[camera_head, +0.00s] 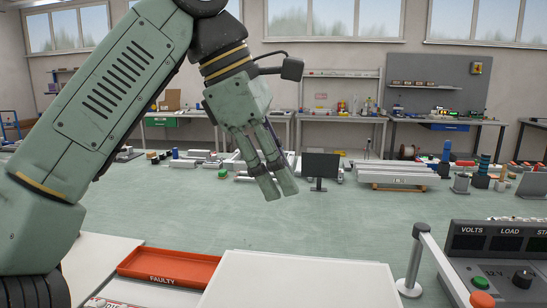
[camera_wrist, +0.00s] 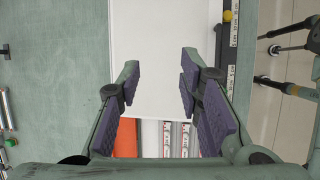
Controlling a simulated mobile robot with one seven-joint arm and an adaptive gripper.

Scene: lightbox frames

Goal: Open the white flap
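The white flap (camera_head: 300,280) is a large flat white panel at the bottom of the head view, its front part cut off by the frame. In the wrist view the flap (camera_wrist: 165,70) fills the middle, beyond and between my fingers. My gripper (camera_head: 277,190) points down above the green table, behind the flap in the head view. In the wrist view my gripper (camera_wrist: 159,75) is open, with purple-padded fingers apart and nothing between them. I see no clear contact with the flap.
A red tray marked FAULTY (camera_head: 168,268) lies left of the flap. A grey post with a white bar (camera_head: 410,265) and a control box (camera_head: 500,255) stand at right. A small black screen (camera_head: 320,166) and several parts stand behind. The green table's middle is clear.

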